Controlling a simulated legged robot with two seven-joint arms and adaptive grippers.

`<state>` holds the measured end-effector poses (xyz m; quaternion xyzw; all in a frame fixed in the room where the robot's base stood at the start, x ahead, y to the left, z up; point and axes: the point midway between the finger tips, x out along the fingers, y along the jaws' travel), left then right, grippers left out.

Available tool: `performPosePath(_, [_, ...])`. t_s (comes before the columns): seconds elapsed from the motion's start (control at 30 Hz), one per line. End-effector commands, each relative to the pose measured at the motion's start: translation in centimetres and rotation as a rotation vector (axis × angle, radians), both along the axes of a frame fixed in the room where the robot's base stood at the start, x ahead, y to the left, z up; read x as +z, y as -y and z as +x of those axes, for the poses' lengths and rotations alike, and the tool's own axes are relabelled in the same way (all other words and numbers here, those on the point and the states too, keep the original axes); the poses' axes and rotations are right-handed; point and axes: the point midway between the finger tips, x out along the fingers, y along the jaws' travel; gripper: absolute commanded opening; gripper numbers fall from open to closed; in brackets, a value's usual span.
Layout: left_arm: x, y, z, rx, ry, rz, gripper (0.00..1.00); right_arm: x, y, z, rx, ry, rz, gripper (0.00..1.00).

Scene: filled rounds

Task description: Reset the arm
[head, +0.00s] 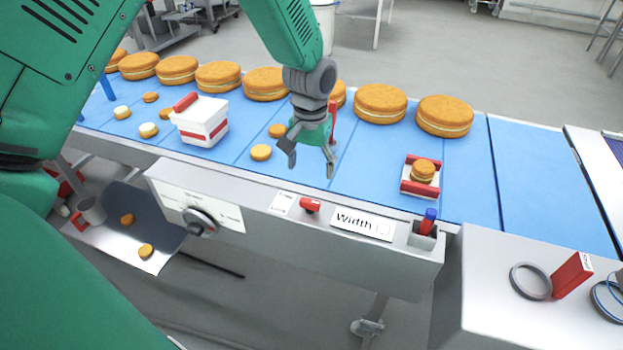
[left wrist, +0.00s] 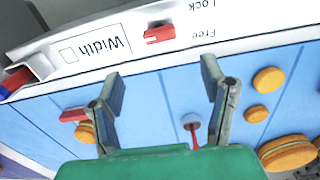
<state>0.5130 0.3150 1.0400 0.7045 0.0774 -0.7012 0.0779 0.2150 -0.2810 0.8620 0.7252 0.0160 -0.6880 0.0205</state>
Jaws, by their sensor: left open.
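My left gripper (head: 308,160) hangs over the blue conveyor belt (head: 365,165), near its front edge. Its two fingers are apart with nothing between them. In the left wrist view the open fingers (left wrist: 163,95) spread over the belt, with the front panel beyond them. My right gripper is not seen in either view.
Large filled rounds (head: 380,103) line the belt's back. A white box (head: 200,121) with a red handle and small rounds (head: 261,152) lie left of the gripper. A red-and-white holder (head: 419,188) carries a small round (head: 423,170). The front panel has a red switch (head: 310,205) and a marker (head: 428,221).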

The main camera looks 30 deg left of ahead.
Motion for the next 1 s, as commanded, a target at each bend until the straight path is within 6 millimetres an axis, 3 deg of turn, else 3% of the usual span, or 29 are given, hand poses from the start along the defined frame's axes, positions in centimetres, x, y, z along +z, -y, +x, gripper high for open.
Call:
performPosePath(0.2, [0.6, 0.0, 0.0, 0.000, -0.001, 0.000, 0.66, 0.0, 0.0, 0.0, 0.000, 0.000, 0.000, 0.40])
performPosePath(0.67, [0.0, 0.1, -0.3, -0.003, -0.002, 0.000, 0.66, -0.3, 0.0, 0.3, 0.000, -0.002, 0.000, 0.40])
performPosePath(0.77, [-2.8, 0.4, -1.4, -0.017, -0.007, -0.002, 0.66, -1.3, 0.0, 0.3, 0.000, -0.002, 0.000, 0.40])
performPosePath(0.87, [-8.3, 1.1, -3.9, -0.044, -0.008, -0.007, 0.66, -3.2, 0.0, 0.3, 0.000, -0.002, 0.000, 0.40])
performPosePath(1.0, [-17.7, 2.2, -9.7, -0.098, -0.003, -0.012, 0.66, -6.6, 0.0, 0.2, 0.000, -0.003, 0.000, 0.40])
